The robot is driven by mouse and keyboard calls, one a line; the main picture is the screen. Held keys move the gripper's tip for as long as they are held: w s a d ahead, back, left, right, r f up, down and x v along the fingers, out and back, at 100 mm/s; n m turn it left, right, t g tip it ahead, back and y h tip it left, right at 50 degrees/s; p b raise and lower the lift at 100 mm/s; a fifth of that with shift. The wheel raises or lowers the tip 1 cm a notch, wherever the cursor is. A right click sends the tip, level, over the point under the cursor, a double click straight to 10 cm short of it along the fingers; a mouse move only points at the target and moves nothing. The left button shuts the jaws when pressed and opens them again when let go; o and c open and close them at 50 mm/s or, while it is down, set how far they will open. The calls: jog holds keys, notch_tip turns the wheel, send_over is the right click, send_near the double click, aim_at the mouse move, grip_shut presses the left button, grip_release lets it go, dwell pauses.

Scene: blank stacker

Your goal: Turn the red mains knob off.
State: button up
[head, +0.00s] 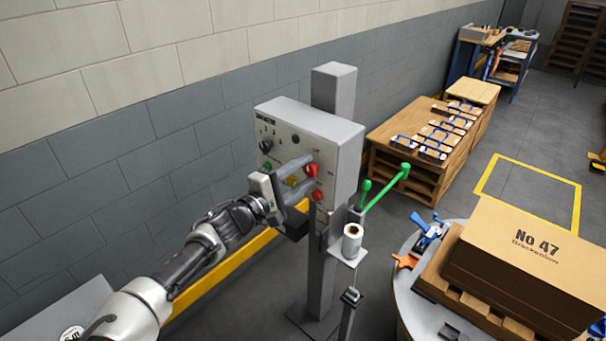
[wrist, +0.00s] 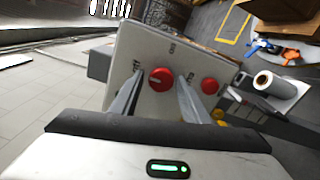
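The red mains knob (wrist: 162,79) is on the face of a grey control box (head: 345,150). In the wrist view it shows between the tips of my gripper (wrist: 160,83), with a pale pointer mark on its left half. It also shows in the head view (head: 312,170) near the fingertips. My gripper (head: 308,178) is open, one finger on each side of the knob. I cannot tell whether either finger touches it. A second round red control (wrist: 209,86) sits just beyond the right finger in the wrist view.
A black knob (head: 266,147) and a green control are on the box's left part. A white roll (head: 352,240) stands on a small shelf by the post. Green-knobbed levers (head: 404,170) stick out at the right. A cardboard box (head: 520,260) lies on a round table.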

jog(key=shift+o, duration=0.4)
jog(key=shift+s+a, duration=0.2)
jog(key=p+v, duration=0.1)
jog(key=v, duration=1.6)
jog(key=shift+p, duration=0.4)
jog(key=shift+f, duration=0.1)
jog(key=s+d+f+m+g+y, duration=0.1)
jog(key=s+d+f+m+g, duration=0.15)
jog(key=d+g, duration=0.5)
jog(key=s+d+f+m+g+y, duration=0.15)
jog(key=d+m+g, duration=0.3)
jog(key=d, duration=0.65)
jog(key=s+d+r+m+t+y, duration=0.1)
jog(key=s+d+r+m+y, duration=0.1)
jog(key=r, duration=0.4)
jog(key=s+d+r+m+t+y, duration=0.1)
jog(key=s+d+r+m+y, duration=0.1)
jog(key=s+r, duration=0.4)
jog(key=s+d+r+m+t+y, duration=0.1)
jog(key=s+d+r+y, duration=0.3)
jog(key=s+d+r, duration=0.1)
notch_tip(320, 180, up, 2)
jog(key=shift+d+m, duration=0.4)
jog(key=shift+d, duration=0.05)
